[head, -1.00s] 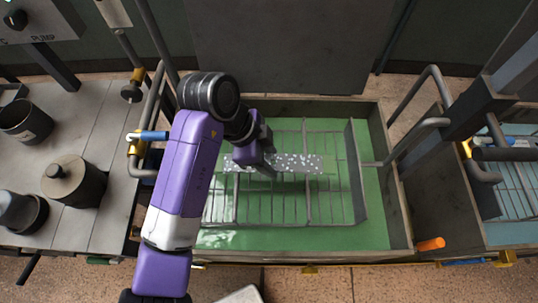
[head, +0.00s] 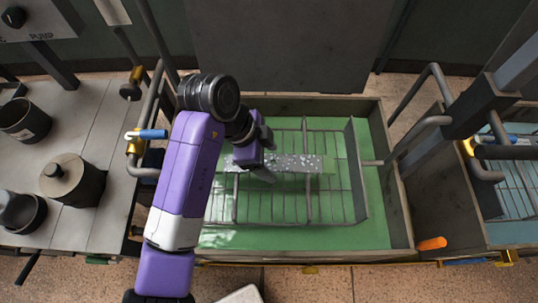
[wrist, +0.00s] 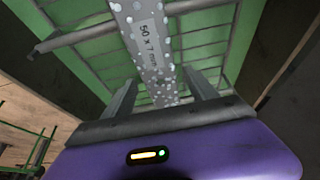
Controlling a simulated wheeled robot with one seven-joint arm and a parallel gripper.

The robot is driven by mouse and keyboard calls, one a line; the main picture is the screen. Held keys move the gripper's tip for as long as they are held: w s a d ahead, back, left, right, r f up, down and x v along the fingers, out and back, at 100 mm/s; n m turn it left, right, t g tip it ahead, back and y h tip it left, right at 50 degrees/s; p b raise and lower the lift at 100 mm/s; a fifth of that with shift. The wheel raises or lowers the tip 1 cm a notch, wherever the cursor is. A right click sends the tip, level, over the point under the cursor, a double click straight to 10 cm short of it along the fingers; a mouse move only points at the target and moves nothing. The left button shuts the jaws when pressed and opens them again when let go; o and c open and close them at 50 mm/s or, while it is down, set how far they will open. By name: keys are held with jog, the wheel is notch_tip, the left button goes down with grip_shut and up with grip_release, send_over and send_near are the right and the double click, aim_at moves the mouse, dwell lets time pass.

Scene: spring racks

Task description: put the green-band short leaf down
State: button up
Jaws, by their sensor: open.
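The short leaf (head: 300,162) is a flat grey strip covered in pale bubble-like specks. It lies across the wire rack (head: 308,205) in the green-bottomed tank. A greenish patch (head: 328,164) shows at its right end in the head view. In the wrist view the leaf (wrist: 150,45) carries the marking "50 x 7 mm" and runs between my two fingers. My gripper (wrist: 160,92) is open, with a finger on each side of the leaf and gaps visible beside it. In the head view my gripper (head: 268,160) is over the leaf's left part and hides some of it.
The tank's right wall (head: 392,190) and a bent grey handle (head: 415,135) stand right of the rack. A left bench holds dark pots (head: 75,182). A second tank with a rack (head: 515,190) is at far right. Green floor shows in front of the rack.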

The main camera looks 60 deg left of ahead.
jog(key=shift+a+r+p, duration=0.1)
jog(key=shift+r+p, duration=0.2)
jog(key=shift+r, duration=0.4)
jog(key=b+v, duration=0.1)
jog(key=v, duration=1)
jog(key=shift+s+r, duration=0.25)
